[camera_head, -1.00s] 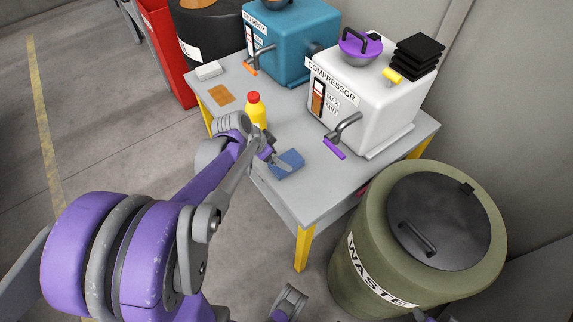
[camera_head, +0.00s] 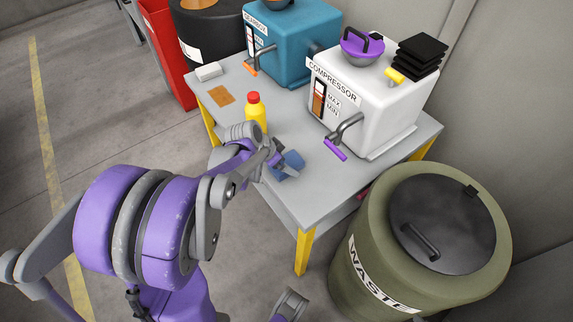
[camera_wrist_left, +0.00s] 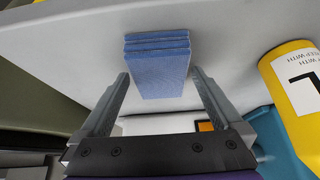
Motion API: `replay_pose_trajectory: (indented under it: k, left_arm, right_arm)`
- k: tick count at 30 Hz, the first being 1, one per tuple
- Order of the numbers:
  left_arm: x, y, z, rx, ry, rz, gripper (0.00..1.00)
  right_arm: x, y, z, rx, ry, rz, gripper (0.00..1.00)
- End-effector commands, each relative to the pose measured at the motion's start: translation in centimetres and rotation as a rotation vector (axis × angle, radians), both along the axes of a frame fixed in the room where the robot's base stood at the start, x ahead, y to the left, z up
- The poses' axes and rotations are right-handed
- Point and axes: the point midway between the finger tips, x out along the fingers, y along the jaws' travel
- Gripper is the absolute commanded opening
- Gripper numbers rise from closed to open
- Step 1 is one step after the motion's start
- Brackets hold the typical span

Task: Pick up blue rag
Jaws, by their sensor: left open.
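The blue rag (camera_head: 293,161) lies folded near the front edge of the grey table (camera_head: 312,201). In the left wrist view the rag (camera_wrist_left: 158,75) is a layered blue block. My left gripper (camera_head: 284,165) is at the rag and partly covers it in the head view. In the left wrist view the left gripper (camera_wrist_left: 158,73) is open, with one finger on each side of the rag and gaps showing between rag and fingers.
A yellow bottle with a red cap (camera_head: 255,112) stands just behind my left wrist. The white compressor (camera_head: 365,104) with a purple-handled valve (camera_head: 336,148) is behind and right of the rag. The waste bin (camera_head: 420,245) stands right of the table.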

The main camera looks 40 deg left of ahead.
Motion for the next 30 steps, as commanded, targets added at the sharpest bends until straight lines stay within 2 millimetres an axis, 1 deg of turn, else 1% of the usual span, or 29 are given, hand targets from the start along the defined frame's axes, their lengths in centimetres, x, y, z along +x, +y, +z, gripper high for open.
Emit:
replay_pose_trajectory:
  k: [13,25,26,30]
  left_arm:
    - [0.01,0.00,-0.27,0.000,0.000,0.000,1.00]
    - [0.00,0.00,-0.26,0.000,0.000,0.000,0.28]
    - [0.00,0.00,-0.26,0.000,0.000,0.000,0.26]
    - [0.01,0.00,-0.26,0.000,0.000,0.000,0.26]
  right_arm:
    - [0.01,0.00,-0.14,0.000,0.000,0.000,0.45]
    - [0.01,0.00,-0.14,0.000,0.000,0.000,0.45]
    - [0.00,0.00,-0.14,0.000,0.000,0.000,0.45]
    - [0.01,0.00,-0.14,0.000,0.000,0.000,0.45]
